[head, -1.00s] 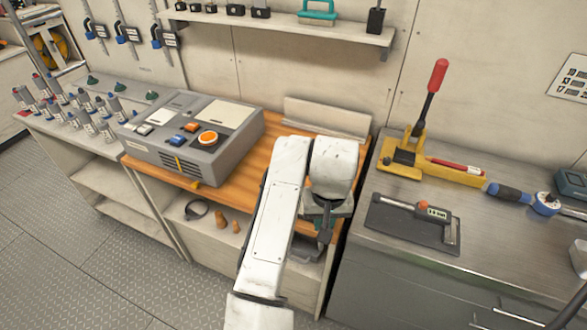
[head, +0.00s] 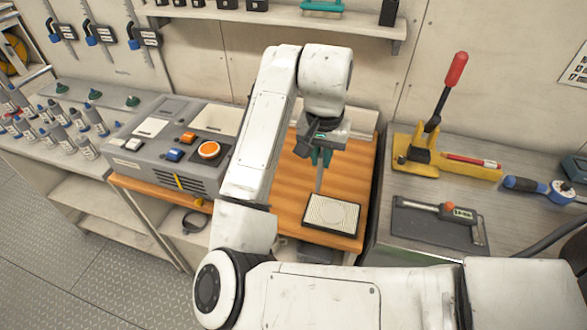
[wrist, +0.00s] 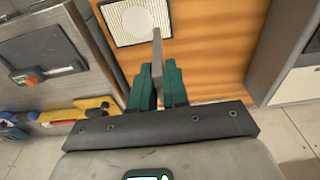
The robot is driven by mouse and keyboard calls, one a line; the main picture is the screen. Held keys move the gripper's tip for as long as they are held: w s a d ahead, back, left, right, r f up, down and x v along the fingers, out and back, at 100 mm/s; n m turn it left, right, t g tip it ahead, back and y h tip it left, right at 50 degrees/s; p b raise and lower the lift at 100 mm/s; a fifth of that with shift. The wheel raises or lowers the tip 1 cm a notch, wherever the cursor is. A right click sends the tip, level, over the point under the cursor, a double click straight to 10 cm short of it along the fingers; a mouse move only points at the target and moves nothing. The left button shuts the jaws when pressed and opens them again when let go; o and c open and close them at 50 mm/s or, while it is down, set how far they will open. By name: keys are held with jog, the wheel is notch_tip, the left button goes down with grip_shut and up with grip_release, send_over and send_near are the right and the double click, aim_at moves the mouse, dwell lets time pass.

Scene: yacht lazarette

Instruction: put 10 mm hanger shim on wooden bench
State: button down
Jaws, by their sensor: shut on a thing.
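The 10 mm hanger shim, a thin flat grey strip, is held in my gripper (head: 322,157). It points down from the teal fingers in the head view (head: 319,180) and shows edge-on in the wrist view (wrist: 158,50). My gripper (wrist: 158,88) is shut on it. The wooden bench (head: 285,195) has an orange striped top below the gripper; it also fills the upper middle of the wrist view (wrist: 205,50). The shim's lower end is over the bench, close behind a dark-framed pale ribbed pad (head: 332,214). I cannot tell whether it touches the bench.
A grey control box (head: 175,140) with orange and blue buttons covers the bench's left part. A pale upright board (head: 350,118) stands at its back. To the right, a metal counter holds a yellow tool with a red-handled lever (head: 430,150) and a dark plate (head: 435,220). Bare wood surrounds the pad.

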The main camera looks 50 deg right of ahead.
jog(key=w+f+p, duration=0.2)
jog(key=w+f, duration=0.6)
jog(key=f, duration=0.2)
jog(key=shift+w+d+f, duration=0.15)
jog(key=shift+d+f, duration=0.05)
jog(key=shift+d, duration=0.25)
jog(key=shift+f, duration=0.2)
jog(key=c, duration=1.1)
grip_release()
